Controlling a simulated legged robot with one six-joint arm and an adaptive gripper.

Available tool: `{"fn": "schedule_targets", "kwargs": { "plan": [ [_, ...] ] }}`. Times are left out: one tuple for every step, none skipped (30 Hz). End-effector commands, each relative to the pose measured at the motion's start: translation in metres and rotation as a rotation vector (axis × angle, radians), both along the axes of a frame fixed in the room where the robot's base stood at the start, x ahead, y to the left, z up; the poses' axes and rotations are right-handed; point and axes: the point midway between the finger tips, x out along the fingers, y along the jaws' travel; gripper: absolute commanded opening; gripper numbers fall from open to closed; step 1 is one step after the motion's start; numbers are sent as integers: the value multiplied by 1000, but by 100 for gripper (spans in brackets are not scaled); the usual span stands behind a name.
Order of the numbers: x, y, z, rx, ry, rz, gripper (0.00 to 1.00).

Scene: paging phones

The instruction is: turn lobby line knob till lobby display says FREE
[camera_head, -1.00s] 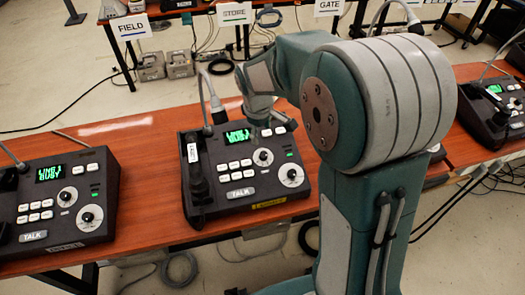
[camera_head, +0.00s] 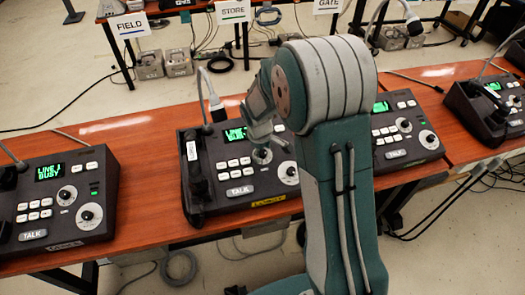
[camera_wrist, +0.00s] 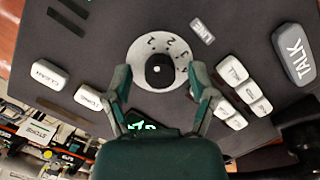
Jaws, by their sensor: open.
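The lobby phone (camera_head: 235,207), a black desk unit with a yellow label, stands in the middle of the near table. Its green display (camera_head: 235,134) reads LINE BUSY, partly covered by my arm. A second white dial (camera_head: 289,173) sits lower right on the phone. My gripper (camera_wrist: 161,77) is open, with one finger on each side of the black knob. I cannot tell whether the fingers touch it. In the head view my gripper hangs over the upper dial.
More phones stand at right (camera_head: 405,140) and far right (camera_head: 490,108). Push buttons (camera_wrist: 232,70) sit close beside the dial. The handset (camera_head: 194,170) lies along the lobby phone's left side.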

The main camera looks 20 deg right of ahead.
Motion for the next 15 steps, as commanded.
{"fn": "schedule_targets", "kwargs": {
  "plan": [
    [0, 0, 0, 0, 0, 0, 73],
    [0, 0, 0, 0, 0, 0, 73],
    [0, 0, 0, 0, 0, 0, 73],
    [0, 0, 0, 0, 0, 0, 73],
    [0, 0, 0, 0, 0, 0, 73],
    [0, 0, 0, 0, 0, 0, 68],
    [0, 0, 0, 0, 0, 0, 55],
    [0, 0, 0, 0, 0, 0, 42],
    [0, 0, 0, 0, 0, 0, 24],
    [0, 0, 0, 0, 0, 0, 10],
    [0, 0, 0, 0, 0, 0, 0],
    [0, 0, 0, 0, 0, 0, 0],
    [0, 0, 0, 0, 0, 0, 0],
    [0, 0, 0, -1, 1, 0, 0],
    [0, 0, 0, -1, 1, 0, 0]
  ]
}}
